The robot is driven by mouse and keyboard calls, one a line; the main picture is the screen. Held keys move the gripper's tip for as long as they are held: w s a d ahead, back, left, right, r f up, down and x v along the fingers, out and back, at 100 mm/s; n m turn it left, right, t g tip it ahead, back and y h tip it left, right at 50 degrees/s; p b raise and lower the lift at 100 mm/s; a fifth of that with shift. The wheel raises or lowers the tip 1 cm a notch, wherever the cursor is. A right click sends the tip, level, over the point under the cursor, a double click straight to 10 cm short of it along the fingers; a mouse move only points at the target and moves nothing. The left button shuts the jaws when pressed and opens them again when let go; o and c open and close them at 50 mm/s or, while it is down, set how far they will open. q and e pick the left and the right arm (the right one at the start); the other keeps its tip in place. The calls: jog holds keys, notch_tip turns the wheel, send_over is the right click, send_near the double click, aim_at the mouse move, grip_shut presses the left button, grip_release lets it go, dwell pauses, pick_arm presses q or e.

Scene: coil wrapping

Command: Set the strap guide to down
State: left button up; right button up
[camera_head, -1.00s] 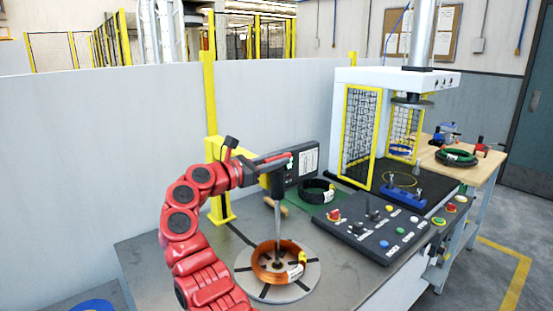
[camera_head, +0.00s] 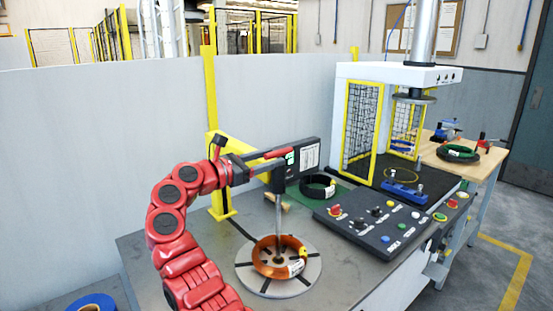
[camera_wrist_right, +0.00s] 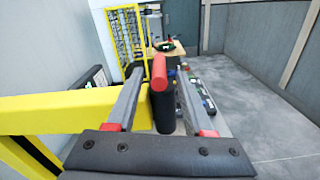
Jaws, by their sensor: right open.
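The strapping head is a black box (camera_head: 305,155) on a yellow post and arm, with a vertical grey rod (camera_head: 279,212) under it, reaching into the copper coil (camera_head: 268,268) on the round turntable. A red bar (camera_head: 278,153) shows at the front of the head; I take it for the strap guide's handle. My right gripper (camera_head: 262,163) is at the head, beside this bar. In the right wrist view its two fingers (camera_wrist_right: 160,100) stand apart on either side of a black cylinder with a red end (camera_wrist_right: 159,72). Contact cannot be told. My left gripper is not in view.
The yellow arm (camera_wrist_right: 60,110) runs close to the left of my fingers in the wrist view. A black coil (camera_head: 318,187) lies behind the control panel (camera_head: 375,225). A caged press (camera_head: 395,75) stands at the right. A blue roll (camera_head: 92,302) is at lower left.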

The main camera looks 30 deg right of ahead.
jog(key=s+a+b, duration=0.1)
jog(key=a+b, duration=0.1)
jog(key=a, duration=1.2)
jog(key=shift+a, duration=0.25)
